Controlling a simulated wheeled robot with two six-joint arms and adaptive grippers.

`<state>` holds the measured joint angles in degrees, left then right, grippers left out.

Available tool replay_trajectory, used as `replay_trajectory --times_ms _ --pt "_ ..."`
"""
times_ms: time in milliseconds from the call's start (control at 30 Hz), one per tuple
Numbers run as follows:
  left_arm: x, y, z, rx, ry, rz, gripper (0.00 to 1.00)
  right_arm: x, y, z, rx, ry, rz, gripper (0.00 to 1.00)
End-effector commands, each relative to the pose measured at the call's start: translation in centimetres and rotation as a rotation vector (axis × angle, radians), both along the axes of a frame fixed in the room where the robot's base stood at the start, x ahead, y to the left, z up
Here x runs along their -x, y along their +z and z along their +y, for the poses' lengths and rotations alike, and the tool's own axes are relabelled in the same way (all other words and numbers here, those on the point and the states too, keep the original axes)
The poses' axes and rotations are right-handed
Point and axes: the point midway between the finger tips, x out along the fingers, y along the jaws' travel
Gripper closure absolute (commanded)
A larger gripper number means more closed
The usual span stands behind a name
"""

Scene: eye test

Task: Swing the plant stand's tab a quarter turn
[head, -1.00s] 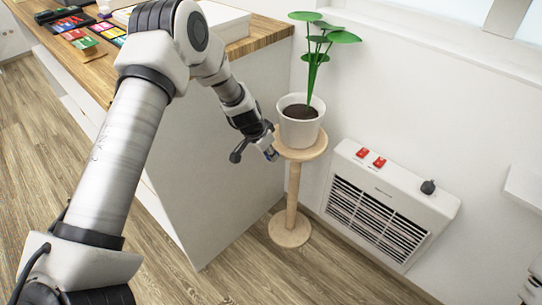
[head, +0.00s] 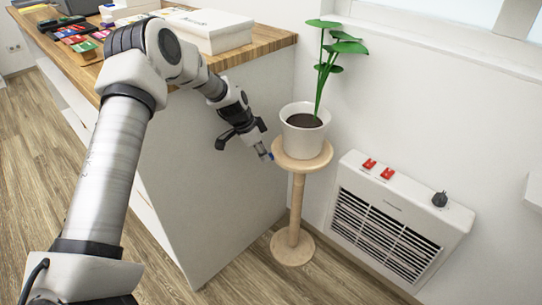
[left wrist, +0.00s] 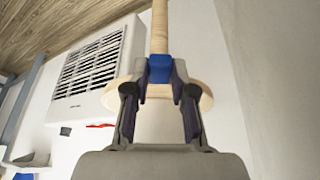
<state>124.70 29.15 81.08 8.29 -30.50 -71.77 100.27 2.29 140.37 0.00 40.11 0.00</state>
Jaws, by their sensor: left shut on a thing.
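The plant stand (head: 293,210) is pale wood with a round top and a thin post, standing upright on the floor. A white pot (head: 302,138) with a green plant (head: 322,75) stands on its top. The small blue tab (head: 269,156) is at the left edge of the top. My left gripper (head: 265,153) is at this edge. In the left wrist view, my left gripper (left wrist: 160,80) is shut on the blue tab (left wrist: 159,68), with a finger on each side. The stand's post (left wrist: 159,25) shows behind it. My right gripper is not in view.
A white cabinet (head: 215,190) with a wooden top stands close on the left. A white box (head: 208,32) lies on it. Bare floor is in front.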

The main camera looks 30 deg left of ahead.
Motion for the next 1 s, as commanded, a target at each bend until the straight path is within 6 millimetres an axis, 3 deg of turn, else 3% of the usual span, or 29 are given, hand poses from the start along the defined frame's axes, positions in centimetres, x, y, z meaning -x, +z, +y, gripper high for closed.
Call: replay_trajectory --times_ms 633,667,700,1000 --pt "0.51 -0.13 0.99 0.0 -0.018 0.002 1.0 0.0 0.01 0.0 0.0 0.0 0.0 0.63" --pt "0.5 -0.13 0.98 0.0 -0.017 0.003 0.65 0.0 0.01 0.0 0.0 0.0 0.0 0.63" --pt "0.49 -0.11 0.99 0.0 -0.017 0.003 0.51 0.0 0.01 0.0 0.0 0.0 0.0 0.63" --pt "0.4 -0.04 0.9 0.0 -0.015 0.001 0.5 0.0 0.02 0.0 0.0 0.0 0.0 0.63"
